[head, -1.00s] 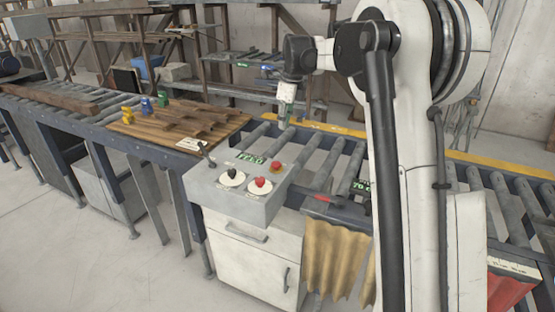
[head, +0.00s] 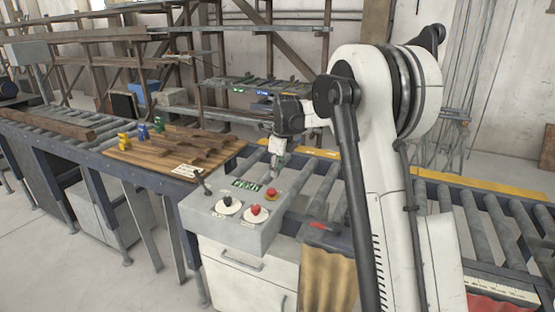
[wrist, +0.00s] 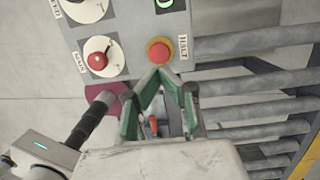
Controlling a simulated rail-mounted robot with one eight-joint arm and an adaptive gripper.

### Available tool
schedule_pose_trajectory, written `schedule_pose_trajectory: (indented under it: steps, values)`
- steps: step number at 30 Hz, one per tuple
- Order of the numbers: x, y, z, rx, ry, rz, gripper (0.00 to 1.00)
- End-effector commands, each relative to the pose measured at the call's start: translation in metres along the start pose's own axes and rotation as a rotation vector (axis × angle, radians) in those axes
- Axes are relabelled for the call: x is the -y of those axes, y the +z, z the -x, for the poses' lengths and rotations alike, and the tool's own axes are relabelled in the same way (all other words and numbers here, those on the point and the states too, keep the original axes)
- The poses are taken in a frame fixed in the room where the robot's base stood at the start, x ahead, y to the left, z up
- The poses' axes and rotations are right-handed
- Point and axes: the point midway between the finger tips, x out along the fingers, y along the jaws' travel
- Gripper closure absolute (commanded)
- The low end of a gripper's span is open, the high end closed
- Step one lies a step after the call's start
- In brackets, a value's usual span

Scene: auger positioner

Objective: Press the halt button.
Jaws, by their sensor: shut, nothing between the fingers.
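The halt button (head: 271,194) is a red mushroom button on a yellow ring, at the right side of the grey control box (head: 211,222). In the wrist view the halt button (wrist: 159,50) has a HALT label to its right. My gripper (head: 277,163) is above and behind the box's right side, pointing down. In the wrist view my gripper (wrist: 157,72) has its green-padded fingers meeting at the tips, just below the button in the picture. It is empty. I cannot tell whether the tips touch the button.
Another red knob (head: 256,210) and a black knob (head: 228,202) sit on white discs left of the halt button. A lever (head: 203,183) stands at the box's back left. Conveyor rollers (head: 310,180) run behind it. A wooden board (head: 140,152) with small coloured figures lies left.

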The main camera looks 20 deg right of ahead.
Motion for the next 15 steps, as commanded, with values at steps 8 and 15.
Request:
schedule_pose_trajectory:
  steps: [8,15]
  values:
    - [0.000,0.000,-0.043,0.000,0.000,0.001,1.00]
    - [0.000,0.000,-0.058,0.000,0.000,0.001,1.00]
